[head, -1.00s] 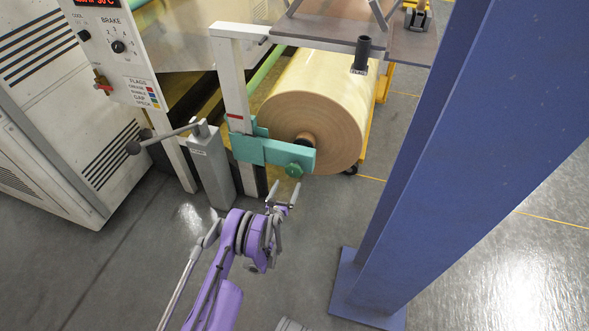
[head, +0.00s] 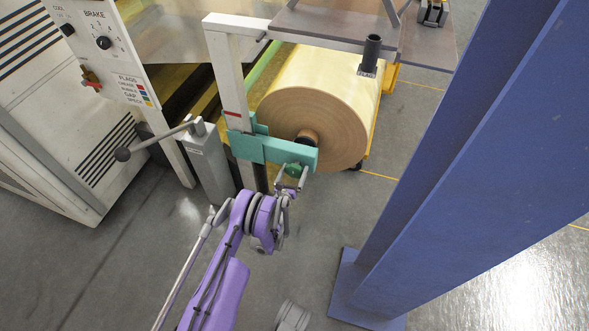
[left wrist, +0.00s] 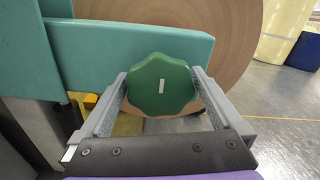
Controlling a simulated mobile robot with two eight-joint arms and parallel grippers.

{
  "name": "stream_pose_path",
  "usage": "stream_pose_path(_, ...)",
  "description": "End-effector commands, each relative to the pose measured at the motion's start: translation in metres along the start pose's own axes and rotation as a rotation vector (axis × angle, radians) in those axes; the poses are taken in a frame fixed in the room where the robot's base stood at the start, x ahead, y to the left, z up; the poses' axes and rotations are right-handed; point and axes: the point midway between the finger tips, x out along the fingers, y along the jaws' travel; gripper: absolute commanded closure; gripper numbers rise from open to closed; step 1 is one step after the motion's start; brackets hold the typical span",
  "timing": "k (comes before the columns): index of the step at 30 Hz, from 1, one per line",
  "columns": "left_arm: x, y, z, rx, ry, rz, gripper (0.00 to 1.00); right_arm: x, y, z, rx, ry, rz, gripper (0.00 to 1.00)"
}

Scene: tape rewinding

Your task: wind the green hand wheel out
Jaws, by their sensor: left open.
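The green hand wheel (head: 294,170) is a small lobed knob with a pale mark on its face, on the lower edge of the teal arm (head: 290,152). In the left wrist view the wheel (left wrist: 160,85) sits between the two grey fingers of my left gripper (left wrist: 160,92). The fingers are open, one on each side of it, close to its rim; I cannot tell whether they touch it. In the head view my left gripper (head: 290,178) reaches up to the wheel from below. My right gripper is not in view.
A large tan roll (head: 312,118) stands right behind the teal arm. A grey lever post (head: 208,160) is to the left, beside a control panel (head: 105,45). A blue column (head: 440,150) rises at the right. The floor between is clear.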

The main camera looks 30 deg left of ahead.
Motion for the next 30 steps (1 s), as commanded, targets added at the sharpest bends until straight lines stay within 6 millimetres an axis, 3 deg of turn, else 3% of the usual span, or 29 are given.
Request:
stream_pose_path(4,0.0000,0.0000,0.0000,0.000,0.000,0.000,0.04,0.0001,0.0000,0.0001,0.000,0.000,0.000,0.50)
stream_pose_path(14,0.0001,0.0000,0.0000,0.000,0.000,0.000,0.61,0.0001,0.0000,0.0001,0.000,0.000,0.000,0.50)
stream_pose_path(23,0.0004,0.0003,-0.0004,-0.042,0.000,0.000,0.61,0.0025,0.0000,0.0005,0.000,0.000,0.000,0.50)
stream_pose_path(30,0.0006,0.0011,-0.0006,-0.184,0.000,0.000,0.61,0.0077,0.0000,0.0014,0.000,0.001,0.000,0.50)
